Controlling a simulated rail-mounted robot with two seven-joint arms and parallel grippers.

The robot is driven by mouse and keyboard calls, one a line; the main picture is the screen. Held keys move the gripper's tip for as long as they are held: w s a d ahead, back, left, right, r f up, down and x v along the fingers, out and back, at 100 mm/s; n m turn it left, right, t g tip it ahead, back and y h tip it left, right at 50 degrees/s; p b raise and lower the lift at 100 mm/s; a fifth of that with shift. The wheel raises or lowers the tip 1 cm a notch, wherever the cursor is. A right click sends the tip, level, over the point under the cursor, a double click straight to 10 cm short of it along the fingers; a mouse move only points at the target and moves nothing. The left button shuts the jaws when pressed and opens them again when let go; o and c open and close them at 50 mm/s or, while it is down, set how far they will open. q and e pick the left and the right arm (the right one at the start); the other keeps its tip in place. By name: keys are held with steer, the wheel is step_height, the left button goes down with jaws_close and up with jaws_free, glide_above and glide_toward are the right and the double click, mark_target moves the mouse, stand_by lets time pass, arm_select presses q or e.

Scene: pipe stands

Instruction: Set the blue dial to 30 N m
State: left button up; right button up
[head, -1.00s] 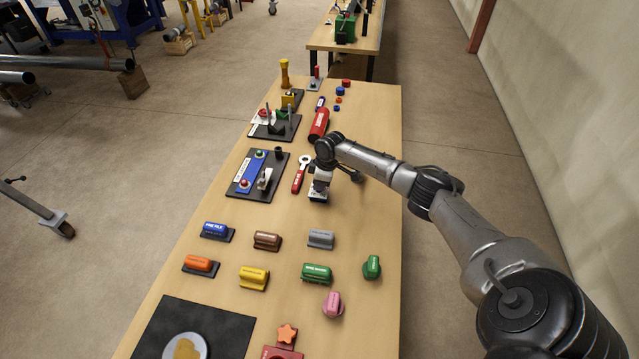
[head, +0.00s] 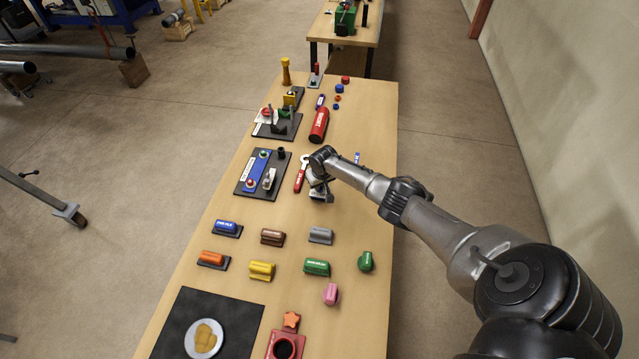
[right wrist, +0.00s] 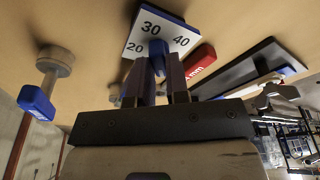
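The blue dial (right wrist: 157,64) shows in the right wrist view, between the two dark fingers of my right gripper (right wrist: 158,84). The fingers appear closed on its sides. Behind it is a white scale plate (right wrist: 166,36) marked 20, 30 and 40. The dial's visible end lies below the 30, between the 20 and the 40. The rest of the dial is hidden by the fingers. In the head view my right gripper (head: 321,192) is low over the table and tilted, and it covers the dial. My left gripper is not in view.
A red-handled wrench (head: 300,176) lies just left of the gripper. A black board (head: 243,184) with a blue panel stands farther left. A red cylinder (head: 319,125) is behind. Several coloured blocks, including a grey one (head: 320,235), stand in front. The table's right edge is close.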

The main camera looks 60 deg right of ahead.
steer(key=shift+o, duration=1)
steer(key=shift+w+p+v, duration=0.15)
steer(key=shift+p+v, duration=0.6)
steer(key=shift+w+p+v, duration=0.1)
steer(key=shift+p+v, duration=0.6)
steer(key=shift+p, duration=0.05)
steer(key=shift+d+r, duration=0.1)
steer(key=shift+d, duration=0.1)
steer(key=shift+r, duration=0.25)
steer(key=p+v, duration=0.1)
steer(key=v, duration=1.2)
steer(key=shift+p, duration=0.3)
steer(key=shift+r, duration=0.15)
